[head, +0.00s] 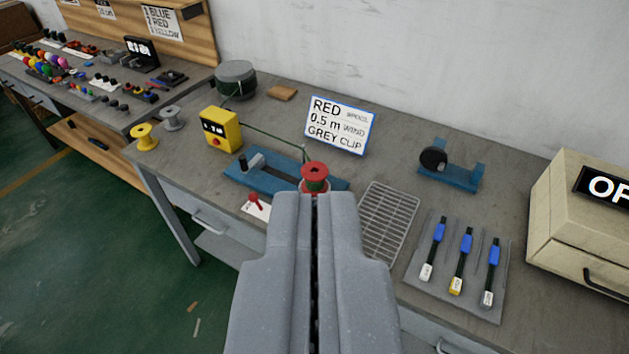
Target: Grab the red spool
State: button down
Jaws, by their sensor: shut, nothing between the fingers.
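The red spool (314,171) stands upright on the blue winding fixture (262,178), near the middle of the bench. Its red top flange shows, with dark green wound below it and part of a lower red rim. My gripper (315,197) is shut and empty. Its fingertips point at the spool and overlap its lower edge in the picture. I cannot tell whether they touch it. The fingers hide part of the fixture and the bench in front of it.
A yellow box (221,130) links by a green wire towards the spool. A sign (340,125) stands behind. Yellow (145,137) and grey (172,118) spools sit left.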

aim_at(315, 179)
jog(key=z, duration=0.5)
jog(key=i, duration=1)
jog(key=z, duration=0.35)
